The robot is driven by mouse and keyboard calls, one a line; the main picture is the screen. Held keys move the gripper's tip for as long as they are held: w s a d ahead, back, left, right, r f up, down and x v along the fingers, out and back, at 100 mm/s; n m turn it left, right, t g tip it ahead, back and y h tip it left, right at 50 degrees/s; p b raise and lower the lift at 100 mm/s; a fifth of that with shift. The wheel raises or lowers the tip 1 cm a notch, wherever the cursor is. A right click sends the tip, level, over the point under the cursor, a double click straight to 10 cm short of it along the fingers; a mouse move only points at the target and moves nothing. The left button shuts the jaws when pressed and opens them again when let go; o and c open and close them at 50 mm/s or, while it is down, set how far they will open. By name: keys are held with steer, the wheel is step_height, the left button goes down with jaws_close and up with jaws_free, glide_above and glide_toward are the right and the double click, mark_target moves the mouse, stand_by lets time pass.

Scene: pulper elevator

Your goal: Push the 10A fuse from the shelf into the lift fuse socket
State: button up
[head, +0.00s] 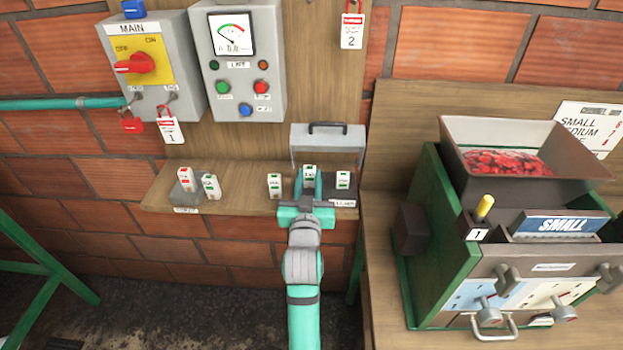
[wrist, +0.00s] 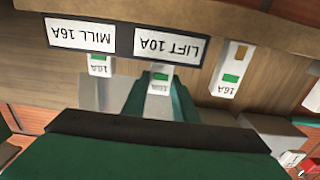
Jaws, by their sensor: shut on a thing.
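My gripper (head: 309,188) is shut on a small white fuse with a green mark (head: 309,172), at the right part of the wooden shelf (head: 240,205). The held fuse also shows in the wrist view (wrist: 160,78), upright between the teal fingers; its rating is too small to read surely. It stands beside the "LIFT 10A" label (wrist: 168,46), which appears upside down. My gripper hides the socket in the head view, and I cannot tell how deep the fuse sits. Another fuse (head: 343,180) stands right of my gripper, by the "MILL 16A" label (wrist: 82,36).
A loose-standing fuse (head: 274,185) is close left of my gripper. Two fuses, one red-marked (head: 186,178), stand farther left at a grey block (head: 184,196). A grey case with a handle (head: 328,142) is behind. A green machine (head: 432,240) stands right.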

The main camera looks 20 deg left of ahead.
steer(key=shift+f, duration=0.9)
stand_by(0.8)
steer(key=o, duration=1.1)
steer(key=shift+o, duration=0.2)
steer(key=shift+s+a, duration=0.1)
steer(key=shift+s, duration=0.2)
steer(key=v, duration=1)
steer(key=shift+d, duration=0.3)
steer(key=shift+s+r, duration=0.1)
steer(key=shift+s, duration=0.1)
